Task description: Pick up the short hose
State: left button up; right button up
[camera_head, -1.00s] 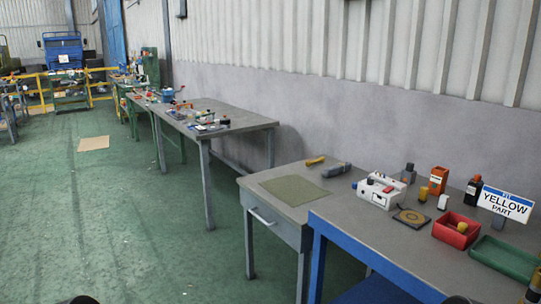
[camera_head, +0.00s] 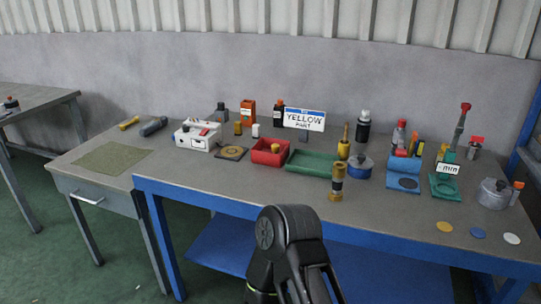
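No thing on the benches is clearly a hose. A short dark grey cylinder (camera_head: 153,126) lies on the left grey bench beside a yellow-handled tool (camera_head: 129,124). A short brass-and-black cylinder (camera_head: 337,182) stands upright near the front edge of the blue-framed bench. I cannot tell if either is the short hose. A black arm of mine rises at the bottom middle, in front of the blue-framed bench and apart from the things on it. I cannot make out fingertips of either gripper.
The blue-framed bench (camera_head: 232,178) holds a red bin (camera_head: 270,158), a green tray (camera_head: 312,174), a white box (camera_head: 196,136), a "YELLOW PART" sign (camera_head: 304,120), a lidded pot (camera_head: 494,194) and several discs. A green mat (camera_head: 114,158) lies on the left bench.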

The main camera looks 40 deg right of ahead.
aim_at(336, 194)
jog(key=z, duration=1.7)
jog(key=i+l, duration=0.1)
jog(key=l, duration=0.4)
jog(key=i+l+z, duration=0.1)
jog(key=l, duration=0.4)
